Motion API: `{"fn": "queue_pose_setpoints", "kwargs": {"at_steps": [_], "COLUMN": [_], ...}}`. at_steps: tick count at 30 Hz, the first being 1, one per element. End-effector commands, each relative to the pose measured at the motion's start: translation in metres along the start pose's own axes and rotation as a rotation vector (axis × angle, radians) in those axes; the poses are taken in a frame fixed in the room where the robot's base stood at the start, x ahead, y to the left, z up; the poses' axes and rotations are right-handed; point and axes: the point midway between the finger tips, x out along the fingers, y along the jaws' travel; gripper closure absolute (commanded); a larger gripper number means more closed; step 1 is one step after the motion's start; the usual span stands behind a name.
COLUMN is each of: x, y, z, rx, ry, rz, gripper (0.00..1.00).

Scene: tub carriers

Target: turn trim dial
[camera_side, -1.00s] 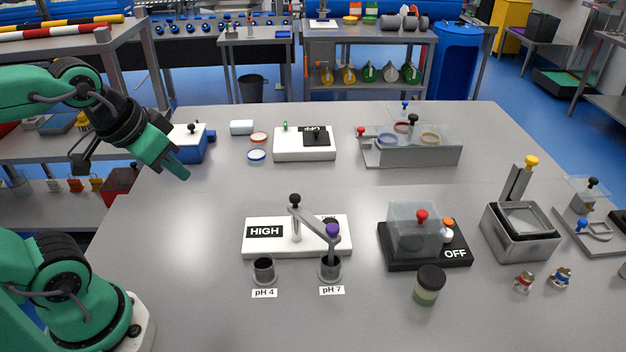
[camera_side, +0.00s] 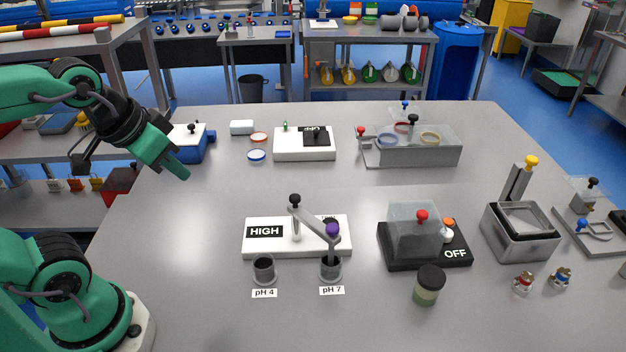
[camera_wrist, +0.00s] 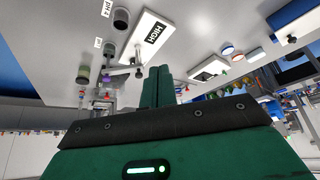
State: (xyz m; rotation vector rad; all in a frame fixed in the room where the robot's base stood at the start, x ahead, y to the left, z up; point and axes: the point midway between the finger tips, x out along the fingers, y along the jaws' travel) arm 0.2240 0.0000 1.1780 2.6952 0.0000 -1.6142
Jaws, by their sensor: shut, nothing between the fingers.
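My gripper (camera_side: 183,174) is at the left of the side view, in the air over the table's left part, its fingers together and empty. In the wrist view the green fingers (camera_wrist: 156,86) stand side by side, touching nothing. No part is marked as the trim dial. A white box marked HIGH (camera_side: 263,246) stands at the table's middle, with a black-topped post and grey swing arm (camera_side: 315,226); the arm partly hides a dark part at its right. Behind it a white box (camera_side: 290,154) carries a black square part (camera_side: 316,138) and a green peg (camera_side: 285,127). My gripper is apart from both boxes.
In front are cups at pH 4 (camera_side: 264,270) and pH 7 (camera_side: 331,269); the arm's purple-topped end is over pH 7. Right are a black OFF base (camera_side: 400,262), a dark-lidded jar (camera_side: 428,287) and a metal tub (camera_side: 518,247). A blue box (camera_side: 190,148) stands behind my gripper.

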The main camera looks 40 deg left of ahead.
Motion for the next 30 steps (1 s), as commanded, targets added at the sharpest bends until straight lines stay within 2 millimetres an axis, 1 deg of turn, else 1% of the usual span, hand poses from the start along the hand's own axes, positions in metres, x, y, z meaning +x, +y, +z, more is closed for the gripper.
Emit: {"fn": "queue_pose_setpoints", "kwargs": {"at_steps": [5, 6, 8, 12, 14, 15, 19, 23, 30], "x": [0.0, 0.0, 0.0, 0.0, 0.001, 0.002, 0.006, 0.013, 0.034], "y": [0.0, 0.0, 0.0, 0.001, 0.002, 0.002, 0.006, 0.011, 0.025], "z": [0.0, 0.0, 0.0, -0.003, -0.006, -0.009, -0.021, -0.039, -0.073], "rx": [0.0, 0.0, 0.0, -0.005, -0.01, -0.014, -0.036, -0.067, -0.132], "ry": [0.0, 0.0, 0.0, -0.006, -0.012, -0.018, -0.045, -0.081, -0.155], "rz": [0.0, 0.0, 0.0, 0.002, 0.003, 0.004, 0.009, 0.014, 0.017], "gripper": [1.0, 0.98, 0.86, 0.59, 0.47, 0.43, 0.43, 0.43, 0.43]}}
